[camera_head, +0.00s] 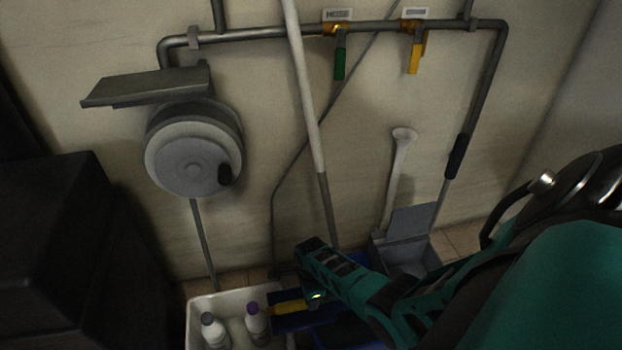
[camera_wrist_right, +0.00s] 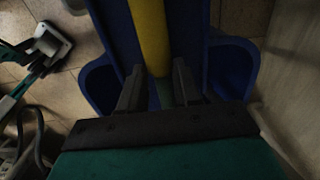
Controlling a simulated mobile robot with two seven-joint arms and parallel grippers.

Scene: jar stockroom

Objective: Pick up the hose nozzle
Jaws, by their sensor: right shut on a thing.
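A yellow cylinder, which looks like the hose nozzle (camera_head: 290,307), shows beside my right gripper (camera_head: 316,296) low in the head view, over a blue container. In the right wrist view the yellow nozzle (camera_wrist_right: 149,38) runs down from the top edge to between the two dark fingers of the right gripper (camera_wrist_right: 160,88). The fingers are closed around its near end. The blue container (camera_wrist_right: 117,32) lies on both sides of it. Whether the nozzle touches the container, I cannot tell. My left gripper is not in view.
A white bin (camera_head: 199,303) with bottles stands left of the gripper. A pale pole (camera_head: 305,90) leans against the wall. A dark block (camera_head: 65,240) fills the left.

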